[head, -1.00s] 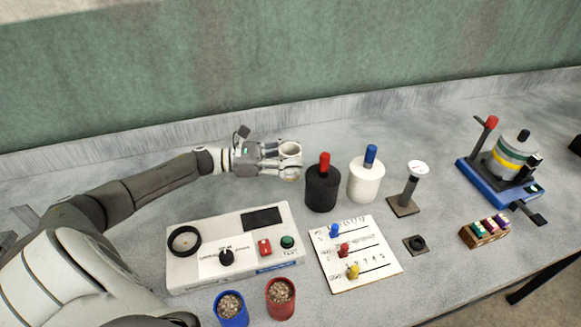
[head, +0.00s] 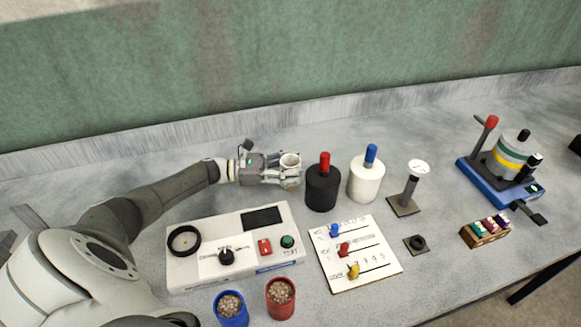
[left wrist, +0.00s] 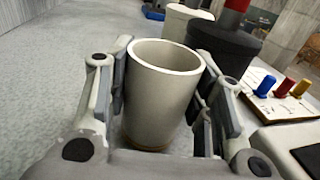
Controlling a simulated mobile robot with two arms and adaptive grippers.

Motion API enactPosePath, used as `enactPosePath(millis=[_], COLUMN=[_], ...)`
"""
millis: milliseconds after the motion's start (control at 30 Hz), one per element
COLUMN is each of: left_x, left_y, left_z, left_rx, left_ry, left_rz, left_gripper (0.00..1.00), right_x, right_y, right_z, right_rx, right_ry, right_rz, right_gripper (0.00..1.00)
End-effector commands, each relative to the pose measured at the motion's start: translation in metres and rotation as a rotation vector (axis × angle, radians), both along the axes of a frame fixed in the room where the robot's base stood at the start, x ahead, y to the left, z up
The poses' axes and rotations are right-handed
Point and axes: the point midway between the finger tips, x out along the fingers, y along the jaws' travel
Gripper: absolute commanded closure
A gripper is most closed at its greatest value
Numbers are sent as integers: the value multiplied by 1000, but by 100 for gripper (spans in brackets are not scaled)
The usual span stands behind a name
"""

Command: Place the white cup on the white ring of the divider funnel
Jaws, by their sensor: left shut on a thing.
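The white cup (head: 290,160) is upright between the fingers of my left gripper (head: 291,173). The left wrist view shows the cup (left wrist: 163,92) empty and open at the top, with a finger of the left gripper (left wrist: 163,110) on each side. That gripper is shut on it, left of the black canister. I cannot tell for sure which thing is the divider funnel. A small post stand (head: 408,192) with a white round top (head: 418,167) stands right of the white canister. My right gripper is not in view.
A black canister (head: 322,188) and a white canister (head: 365,180) stand right of the cup. A control box (head: 215,265), slider board (head: 340,275), blue cup (head: 231,312) and red cup (head: 281,302) are nearer. A blue-based machine (head: 472,172) and small rack (head: 486,233) are at right.

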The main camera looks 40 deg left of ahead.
Motion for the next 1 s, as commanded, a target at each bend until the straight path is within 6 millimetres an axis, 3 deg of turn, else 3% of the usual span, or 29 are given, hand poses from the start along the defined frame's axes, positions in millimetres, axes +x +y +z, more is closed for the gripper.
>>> enactPosePath(millis=[167, 200, 367, 800, 1000], left_x=[0, 0, 0, 0, -26], left_y=[0, 0, 0, 1, 32], left_z=[-3, -3, -2, 3, -5], left_rx=[0, 0, 1, 1, 4], left_ry=[0, 0, 1, 1, 5], left_rz=[0, 1, 1, 1, 3], left_gripper=[80, 51, 31, 31, 31], right_x=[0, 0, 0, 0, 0], right_y=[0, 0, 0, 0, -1], right_z=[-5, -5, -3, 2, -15], right_rx=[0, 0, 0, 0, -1], right_ry=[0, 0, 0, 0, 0], right_rz=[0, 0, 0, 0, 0], right_gripper=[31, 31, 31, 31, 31])
